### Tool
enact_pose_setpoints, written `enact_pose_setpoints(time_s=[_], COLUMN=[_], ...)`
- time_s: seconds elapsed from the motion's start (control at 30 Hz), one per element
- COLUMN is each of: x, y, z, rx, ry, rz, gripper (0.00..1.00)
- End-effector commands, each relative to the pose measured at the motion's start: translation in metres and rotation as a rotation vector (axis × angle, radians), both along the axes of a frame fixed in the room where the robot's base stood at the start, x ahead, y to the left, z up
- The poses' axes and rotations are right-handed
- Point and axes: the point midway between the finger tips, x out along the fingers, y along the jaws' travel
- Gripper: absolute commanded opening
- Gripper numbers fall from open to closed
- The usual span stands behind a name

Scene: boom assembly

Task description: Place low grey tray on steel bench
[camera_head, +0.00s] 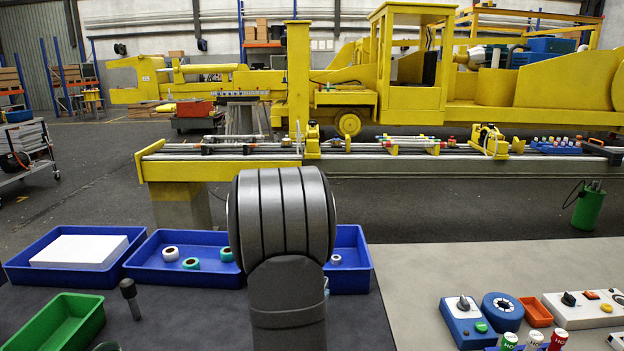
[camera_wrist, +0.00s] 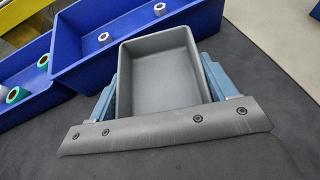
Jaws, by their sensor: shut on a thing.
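The low grey tray (camera_wrist: 165,92) is rectangular and open-topped, and looks empty in the wrist view. My gripper (camera_wrist: 162,72) is shut on it, with one blue-grey finger along each side wall. Whether the tray touches the surface below cannot be told. In the head view, my arm hides the tray and the fingers. The bench in front of me has a dark grey top (camera_head: 190,315) at left and a paler top (camera_head: 430,265) at right; I cannot tell which is the steel bench.
Blue bins (camera_head: 205,273) with rolls and nuts line the far edge, close beyond the tray. A green bin (camera_head: 60,325) and a dark upright tool (camera_head: 130,298) stand at left. Control boxes (camera_head: 468,322) and several small cans crowd the right front. The pale top's far part is clear.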

Motion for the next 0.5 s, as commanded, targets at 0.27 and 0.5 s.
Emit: enact_pose_setpoints(time_s=[0.27,0.5], x=[-0.006,0.004], y=[-0.012,0.011], z=[0.000,0.000], rx=[0.000,0.000], ry=[0.000,-0.001], rz=[-0.015,0.015], gripper=[0.48,0.48])
